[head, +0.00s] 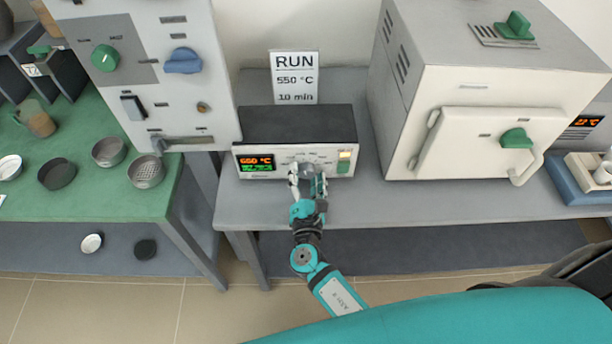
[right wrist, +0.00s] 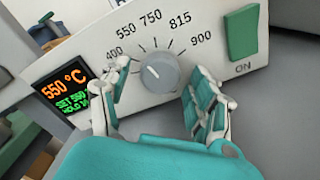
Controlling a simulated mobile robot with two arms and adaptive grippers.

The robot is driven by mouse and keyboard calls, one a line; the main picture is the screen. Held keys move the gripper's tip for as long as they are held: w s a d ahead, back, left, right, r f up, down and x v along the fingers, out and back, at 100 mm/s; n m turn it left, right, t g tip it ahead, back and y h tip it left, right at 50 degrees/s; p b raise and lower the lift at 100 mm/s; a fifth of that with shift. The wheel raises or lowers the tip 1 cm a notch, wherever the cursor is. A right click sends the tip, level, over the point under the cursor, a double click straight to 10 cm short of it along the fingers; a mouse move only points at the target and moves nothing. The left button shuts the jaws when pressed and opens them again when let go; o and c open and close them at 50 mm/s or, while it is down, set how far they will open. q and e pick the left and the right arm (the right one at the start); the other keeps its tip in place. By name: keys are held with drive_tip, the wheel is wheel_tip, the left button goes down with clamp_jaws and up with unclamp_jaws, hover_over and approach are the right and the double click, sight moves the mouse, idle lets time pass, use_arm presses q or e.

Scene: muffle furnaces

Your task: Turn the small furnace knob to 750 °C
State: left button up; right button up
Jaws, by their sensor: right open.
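The small furnace knob (right wrist: 160,72) is a grey round dial in the right wrist view, with a pale pointer mark toward its upper left. Printed around it are 400, 550, 750, 815 and 900. The orange display (right wrist: 65,88) beside it reads 550 °C, with green set and hold text below. The knob sits on the control box (head: 290,125) in the head view. My right gripper (head: 307,178) is open in front of the panel, its fingers on either side of the knob; the right wrist view (right wrist: 165,95) shows gaps beside it. My left gripper is out of view.
A sign (head: 295,78) behind the box reads RUN, 550 °C, 10 min. A green switch (right wrist: 243,32) marked ON is right of the dial. A white furnace (head: 475,140) stands to the right, a tall grey panel unit (head: 150,100) to the left. Bare bench (head: 260,205) lies in front.

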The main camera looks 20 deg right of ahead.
drive_tip(key=c, duration=1.2)
drive_tip(key=m+b, duration=0.2)
drive_tip(key=b, duration=0.1)
drive_tip(key=shift+f+m+b, duration=0.2)
drive_tip(key=shift+m+b, duration=0.15)
drive_tip(key=shift+m, duration=0.05)
drive_tip(key=shift+r+m+b, duration=0.1)
drive_tip(key=shift+m+b, duration=1.1)
drive_tip(key=shift+b, duration=0.05)
drive_tip(key=shift+r+m+b, duration=0.1)
drive_tip(key=shift+m+b, duration=0.25)
drive_tip(key=shift+m, duration=0.05)
drive_tip(key=o, duration=1.2)
drive_tip(key=shift+s, duration=0.1)
drive_tip(key=v, duration=1.2)
